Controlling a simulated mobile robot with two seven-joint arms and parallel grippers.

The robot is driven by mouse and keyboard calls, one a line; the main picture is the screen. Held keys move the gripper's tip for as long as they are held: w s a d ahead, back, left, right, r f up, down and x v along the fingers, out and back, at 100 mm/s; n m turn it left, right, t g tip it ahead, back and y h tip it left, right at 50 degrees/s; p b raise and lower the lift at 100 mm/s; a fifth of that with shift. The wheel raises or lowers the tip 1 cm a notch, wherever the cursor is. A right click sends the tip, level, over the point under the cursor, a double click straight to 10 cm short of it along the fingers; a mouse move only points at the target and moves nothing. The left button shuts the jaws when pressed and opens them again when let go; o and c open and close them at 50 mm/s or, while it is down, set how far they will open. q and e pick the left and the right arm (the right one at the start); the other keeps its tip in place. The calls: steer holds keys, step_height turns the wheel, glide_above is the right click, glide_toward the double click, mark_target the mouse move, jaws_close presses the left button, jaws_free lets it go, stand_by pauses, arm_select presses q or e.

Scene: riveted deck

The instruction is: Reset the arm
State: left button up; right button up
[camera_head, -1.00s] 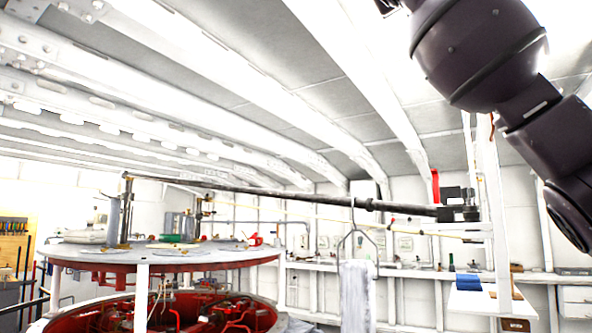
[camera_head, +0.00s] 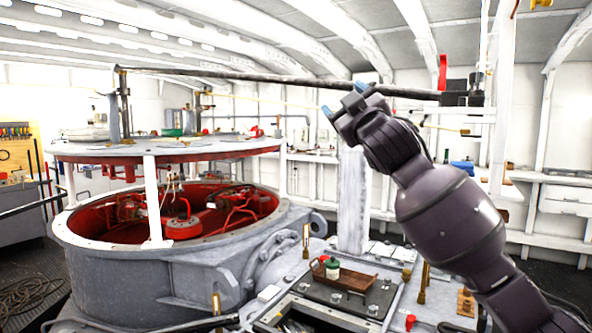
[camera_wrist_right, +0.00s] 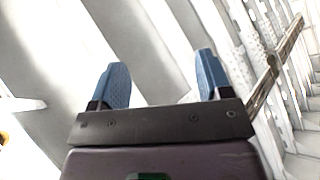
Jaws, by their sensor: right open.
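My right arm comes in from the lower right in the head view and reaches up. Its gripper (camera_head: 342,98) is raised above the deck fittings, in front of the far wall. In the right wrist view the two blue fingers of the gripper (camera_wrist_right: 162,85) stand wide apart with nothing between them. Pale ceiling ribs lie behind the fingers. My left gripper is not in view.
A large grey round housing (camera_head: 130,275) with a red interior stands at left under a round top plate (camera_head: 165,147). A long dark bar (camera_head: 260,82) crosses above. A wooden tray (camera_head: 340,280) with a small bottle (camera_head: 332,268) sits on the deck, near a white post (camera_head: 353,200).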

steer(key=s+d+f+m+g+h, duration=0.1)
steer(key=s+d+f+m, duration=0.15)
steer(key=f, duration=1.15)
steer(key=s+d+f+m+g+h, duration=0.1)
steer(key=s+d+f, duration=0.25)
steer(key=f, duration=1.05)
steer(key=s+d+f+m+g+h, duration=0.1)
steer(key=s+d+f+m, duration=0.15)
steer(key=f, duration=1.15)
steer(key=s+d+f+m+g+h, duration=0.2)
steer(key=s+d+f+g, duration=0.1)
steer(key=s+f, duration=1.1)
steer(key=s+d+f+m+g+h, duration=0.2)
steer(key=s+d+f, duration=0.4)
steer(key=s+f, duration=0.9)
steer(key=shift+s+d+f+m+g+h, duration=0.25)
steer(key=shift+f+m+g+h, duration=0.2)
steer(key=shift+g, duration=0.75)
steer(key=shift+r, duration=0.1)
steer(key=shift+s, duration=0.1)
